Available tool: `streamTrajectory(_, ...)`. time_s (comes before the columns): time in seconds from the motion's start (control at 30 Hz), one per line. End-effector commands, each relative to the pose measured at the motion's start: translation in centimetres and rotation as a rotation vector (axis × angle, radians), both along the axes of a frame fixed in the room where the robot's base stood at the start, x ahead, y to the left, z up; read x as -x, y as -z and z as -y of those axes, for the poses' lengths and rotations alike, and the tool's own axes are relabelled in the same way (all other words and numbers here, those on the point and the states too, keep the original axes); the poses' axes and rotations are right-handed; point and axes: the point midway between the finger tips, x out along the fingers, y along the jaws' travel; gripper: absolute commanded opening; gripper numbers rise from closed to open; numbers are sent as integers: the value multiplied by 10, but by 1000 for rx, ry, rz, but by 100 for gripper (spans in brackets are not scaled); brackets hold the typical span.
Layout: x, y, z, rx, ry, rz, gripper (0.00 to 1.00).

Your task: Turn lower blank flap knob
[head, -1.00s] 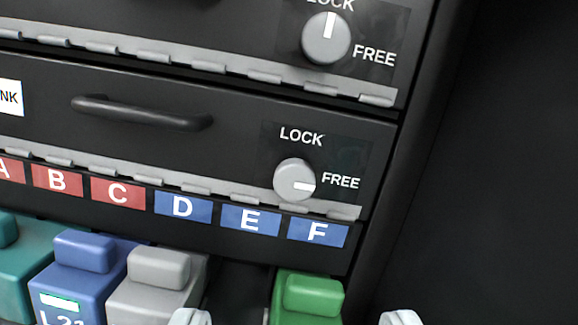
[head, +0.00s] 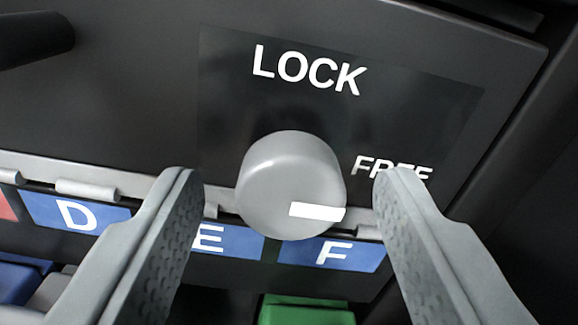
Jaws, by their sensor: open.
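The lower flap knob (head: 285,175) is a round grey knob with a white pointer mark, in the middle of the head view. My gripper (head: 288,190) is open, with one finger on each side of the knob. The right fingertip covers part of the FREE label. The lower blank flap (head: 140,100) is a black panel behind the knob.
A dark handle (head: 35,38) sticks out at the upper left. Blue labels D (head: 75,212), E and F run below a grey hinge strip. A green block (head: 305,312) sits at the bottom, with blue and grey blocks at lower left. The panel's right edge borders a dark area.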

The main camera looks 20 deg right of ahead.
Motion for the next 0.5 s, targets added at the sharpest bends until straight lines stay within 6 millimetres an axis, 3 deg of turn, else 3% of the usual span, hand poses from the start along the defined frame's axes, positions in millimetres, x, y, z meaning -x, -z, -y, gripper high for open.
streamTrajectory(0.33, -2, 0, 1, -1, 0, 1, 52)
streamTrajectory(0.5, -2, 0, 1, 0, 0, 0, 19)
